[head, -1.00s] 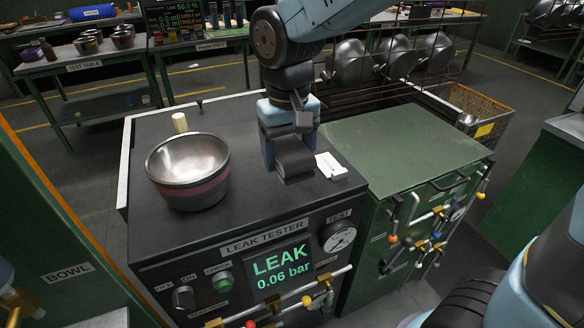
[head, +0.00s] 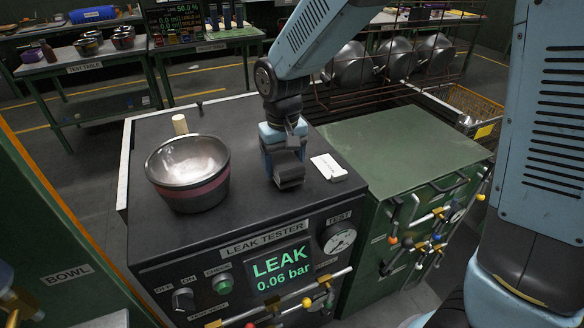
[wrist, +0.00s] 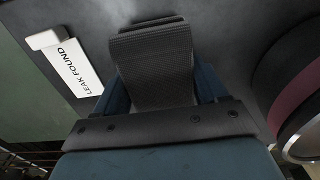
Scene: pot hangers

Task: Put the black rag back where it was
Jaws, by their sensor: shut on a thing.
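The black rag (head: 289,175) is a dark, ribbed, folded cloth held in my gripper (head: 284,160) over the top of the leak tester (head: 255,215). My gripper points down and is shut on the rag. In the wrist view the rag (wrist: 155,60) sticks out beyond the blue fingers. I cannot tell whether its lower edge touches the tester top. A white tag (head: 328,167) lies just right of the rag. In the wrist view this tag (wrist: 75,68) reads LEAK FOUND.
A metal bowl (head: 187,185) with a pink band stands left of my gripper, with a pale peg (head: 180,123) behind it. A green cabinet (head: 400,145) with valves adjoins on the right. A wire rack with pans (head: 350,62) is behind. The tester top in front of the rag is clear.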

